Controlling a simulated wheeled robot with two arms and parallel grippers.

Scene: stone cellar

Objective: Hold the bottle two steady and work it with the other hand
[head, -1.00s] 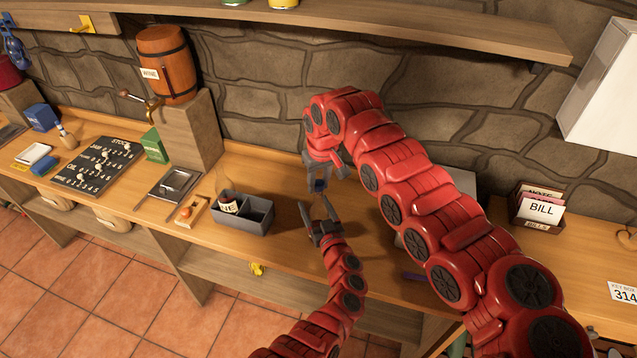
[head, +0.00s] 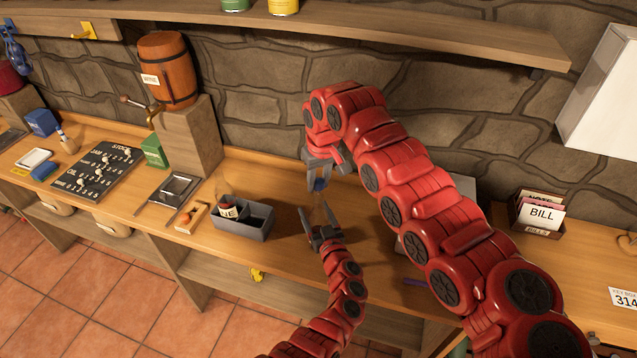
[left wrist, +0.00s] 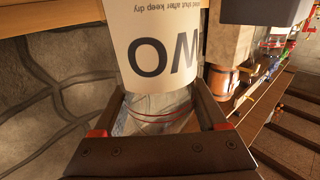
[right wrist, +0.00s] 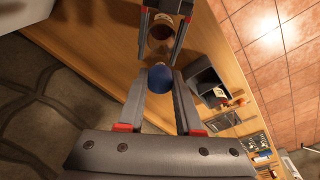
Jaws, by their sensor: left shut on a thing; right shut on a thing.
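My left gripper (head: 324,232) is shut on a clear bottle over the bench; in the left wrist view the bottle (left wrist: 150,118) sits between the fingers, with a pale label bearing large dark letters upside down. My right gripper (head: 320,184) is just above, shut on a round blue cap (right wrist: 160,78). In the right wrist view the bottle (right wrist: 160,36) stands beyond the cap, between my left fingers. The cap lines up with the bottle's top; I cannot tell whether they touch. In the head view the bottle is mostly hidden.
A grey divided caddy (head: 262,218) holding another labelled bottle (head: 228,209) stands left of the grippers. A metal tray (head: 173,192), a score board (head: 98,170) and a barrel (head: 168,68) on a block are farther left. A bill box (head: 537,215) is at right.

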